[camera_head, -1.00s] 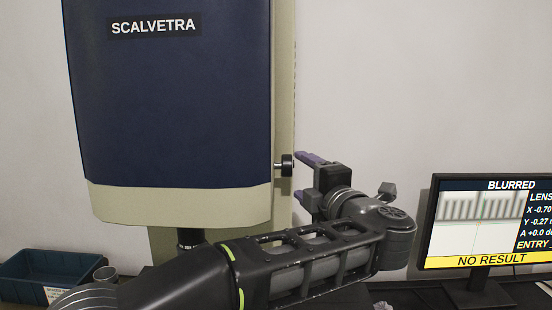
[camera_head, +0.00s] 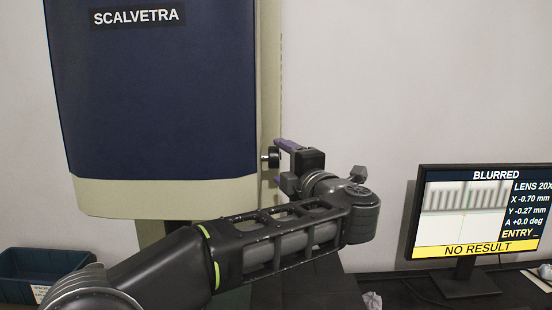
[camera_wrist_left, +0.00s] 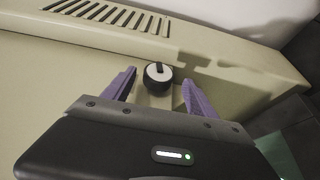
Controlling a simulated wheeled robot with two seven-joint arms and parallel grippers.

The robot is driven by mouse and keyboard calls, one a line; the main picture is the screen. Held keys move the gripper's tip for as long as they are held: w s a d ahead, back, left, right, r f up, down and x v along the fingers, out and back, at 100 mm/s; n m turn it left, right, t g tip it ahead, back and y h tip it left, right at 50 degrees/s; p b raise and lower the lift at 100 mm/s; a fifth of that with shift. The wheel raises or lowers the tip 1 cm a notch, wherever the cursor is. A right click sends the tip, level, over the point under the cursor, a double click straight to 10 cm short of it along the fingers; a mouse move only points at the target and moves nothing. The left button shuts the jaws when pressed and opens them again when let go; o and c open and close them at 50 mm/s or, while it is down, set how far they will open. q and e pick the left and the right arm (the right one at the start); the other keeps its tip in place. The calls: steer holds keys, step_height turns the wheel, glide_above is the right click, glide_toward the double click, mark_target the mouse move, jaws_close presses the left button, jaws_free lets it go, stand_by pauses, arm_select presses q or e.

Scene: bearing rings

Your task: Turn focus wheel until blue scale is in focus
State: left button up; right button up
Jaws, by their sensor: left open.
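The focus wheel (camera_head: 270,157) is a small black knob on the right side of the cream and dark blue machine (camera_head: 160,90) marked SCALVETRA. In the left wrist view the wheel (camera_wrist_left: 158,75) has a pale face with a dark mark. My left gripper (camera_head: 279,161) is open, with one purple finger above the wheel and one below. In the left wrist view its fingers (camera_wrist_left: 158,88) stand on either side of the wheel, with gaps showing. The monitor (camera_head: 478,215) reads BLURRED and NO RESULT. Its scale picture shows soft grey bars, not blue. My right gripper is out of view.
A blue bin (camera_head: 40,270) stands at the lower left. A vent grille (camera_wrist_left: 110,14) is on the machine's side. The wall behind is bare.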

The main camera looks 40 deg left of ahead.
mark_target(279, 156)
arm_select(q)
steer(key=shift+x, duration=1.95)
steer(key=shift+r, duration=0.1)
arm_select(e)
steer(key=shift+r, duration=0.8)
arm_select(q)
steer(key=c, duration=1.4)
steer(key=shift+r+p, duration=0.1)
steer(key=shift+p, duration=0.35)
steer(key=m+g+h+p, duration=0.1)
steer(key=h+p, duration=0.1)
steer(key=p, duration=0.5)
steer(key=g+h+p, duration=0.1)
steer(key=p, duration=0.6)
steer(key=shift+r+m+g+h, duration=0.35)
steer(key=shift+m+g+h, duration=0.05)
steer(key=shift+f+p, duration=0.15)
steer(key=shift+p, duration=0.15)
steer(key=shift+f, duration=0.3)
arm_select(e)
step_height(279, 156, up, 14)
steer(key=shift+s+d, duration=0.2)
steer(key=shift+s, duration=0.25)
